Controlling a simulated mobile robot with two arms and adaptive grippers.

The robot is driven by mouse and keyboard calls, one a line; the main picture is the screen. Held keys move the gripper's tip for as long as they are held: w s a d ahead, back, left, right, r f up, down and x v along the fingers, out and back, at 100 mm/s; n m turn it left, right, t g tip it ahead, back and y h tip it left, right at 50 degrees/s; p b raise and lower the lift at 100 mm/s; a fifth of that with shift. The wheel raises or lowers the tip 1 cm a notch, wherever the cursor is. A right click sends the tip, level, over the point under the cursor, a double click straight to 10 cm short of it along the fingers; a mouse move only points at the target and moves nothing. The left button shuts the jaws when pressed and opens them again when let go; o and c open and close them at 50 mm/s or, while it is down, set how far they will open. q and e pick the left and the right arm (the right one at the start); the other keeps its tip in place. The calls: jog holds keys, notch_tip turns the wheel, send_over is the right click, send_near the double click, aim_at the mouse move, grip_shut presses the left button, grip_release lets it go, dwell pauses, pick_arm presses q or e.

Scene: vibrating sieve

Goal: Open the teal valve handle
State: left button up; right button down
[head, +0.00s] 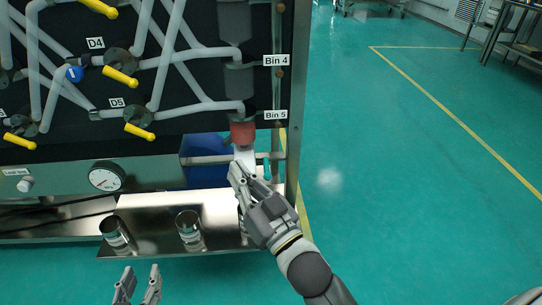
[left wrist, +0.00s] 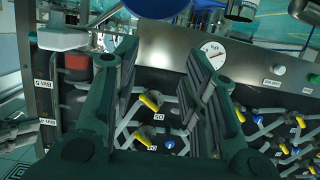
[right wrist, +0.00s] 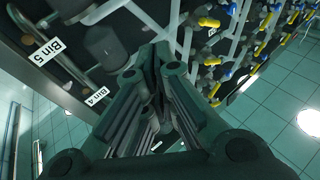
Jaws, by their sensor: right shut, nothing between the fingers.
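I cannot make out a clearly teal valve handle in these frames. In the head view a red collar (head: 243,132) sits below the Bin 5 label at the panel's lower right, with a pale white part (head: 244,155) under it. My right gripper (head: 236,172) is shut and empty, its tips close to that pale part; contact cannot be told. Its closed fingers also show in the right wrist view (right wrist: 155,55). My left gripper (head: 138,282) is open and empty at the bottom, in front of the metal shelf. Its spread fingers frame the panel in the left wrist view (left wrist: 165,65).
The black panel carries pipes and several yellow handles (head: 121,76), plus a blue knob (head: 74,74). Two metal cups (head: 189,230) (head: 117,234) stand on the steel shelf (head: 155,207). A blue container (head: 200,150) is behind. Open green floor (head: 400,200) lies right.

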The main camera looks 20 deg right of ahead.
pick_arm(q)
jog(key=s+a+f+g+y+p, duration=0.1)
jog(key=s+a+f+g+p, duration=0.1)
jog(key=s+f+g, duration=0.3)
jog(key=s+a+f+g+y+p, duration=0.2)
jog(key=s+f+g, duration=0.4)
jog(key=s+f, duration=0.3)
jog(key=shift+s+a+n+p, duration=0.3)
jog(key=shift+s+a+p, duration=0.3)
jog(key=shift+s+a, duration=0.6)
pick_arm(e)
jog(key=w+d+f+m+g+h, duration=0.4)
jog(key=d+h, duration=0.4)
jog(key=d, duration=0.2)
jog(key=shift+d+f+m+g+h, duration=0.3)
jog(key=shift+f+m+g, duration=0.45)
jog(key=shift+m, duration=0.45)
pick_arm(q)
jog(key=shift+d, duration=0.1)
